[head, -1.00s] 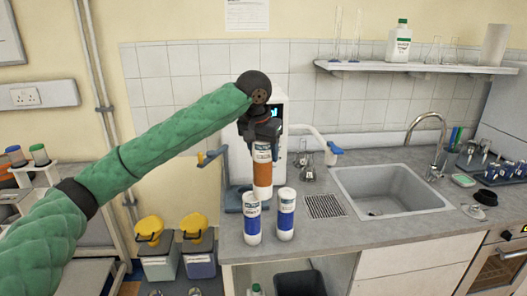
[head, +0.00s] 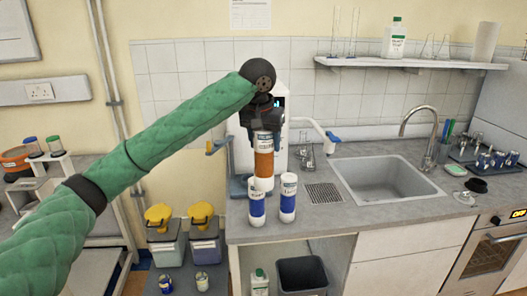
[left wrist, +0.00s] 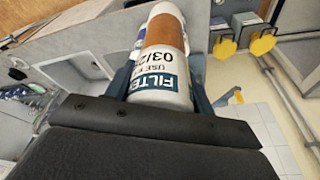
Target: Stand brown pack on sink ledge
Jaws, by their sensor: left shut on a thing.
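The brown pack (head: 264,160) is a white cylinder with a brown band. It hangs upright under my left gripper (head: 263,128), which is shut on its upper end. In the left wrist view the pack (left wrist: 165,55) shows a label with "FILTER" in the jaws. Two white packs with blue bands, a left one (head: 257,206) and a right one (head: 288,200), stand on the counter just in front of or below it. The pack's lower end appears just above and behind them; I cannot tell its exact height. The sink (head: 385,180) lies to the right. My right gripper is not seen.
A grey counter (head: 330,225) carries a drain grate (head: 323,193) left of the sink. A white device (head: 284,100) with a side arm stands behind the gripper. The tap (head: 432,125) rises behind the sink. A black bin (head: 302,275) sits below the counter.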

